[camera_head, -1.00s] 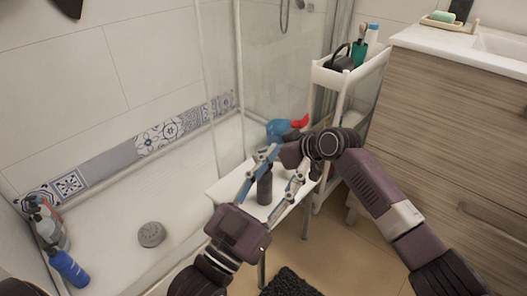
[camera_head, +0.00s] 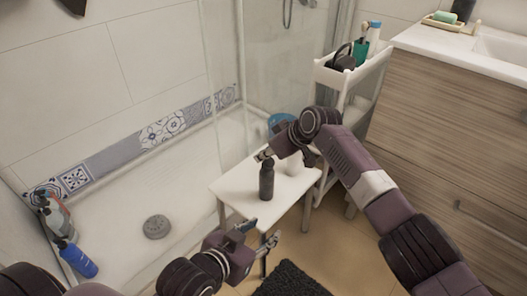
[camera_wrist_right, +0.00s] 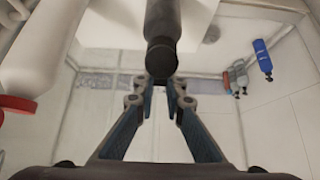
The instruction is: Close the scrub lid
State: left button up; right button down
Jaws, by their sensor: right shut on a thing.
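A dark bottle (camera_head: 266,182), which I take to be the scrub, stands upright on a white stool (camera_head: 232,195). Its body also shows in the right wrist view (camera_wrist_right: 168,22). My right gripper (camera_head: 263,155) is at the top of the bottle. In the right wrist view, my right gripper (camera_wrist_right: 162,82) is shut on the dark cap (camera_wrist_right: 162,58) at the bottle's end. I cannot tell how far the cap is closed. My left gripper (camera_head: 260,234) is open and empty, low in front of the stool's front edge.
A white bottle (camera_wrist_right: 35,45) with a red cap (camera_wrist_right: 15,106) is close beside the dark bottle. Behind the stool is a blue item (camera_head: 279,122). A white cart (camera_head: 342,76) stands to the right. Several bottles (camera_head: 76,260) stand in the shower at left.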

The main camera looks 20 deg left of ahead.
jog(key=shift+f, duration=0.15)
jog(key=c, duration=1.9)
grip_release()
jog(key=shift+s+d+r, duration=0.1)
jog(key=shift+d+r, duration=0.2)
jog(key=shift+r, duration=0.25)
jog(key=v, duration=1.1)
jog(key=shift+a, duration=0.1)
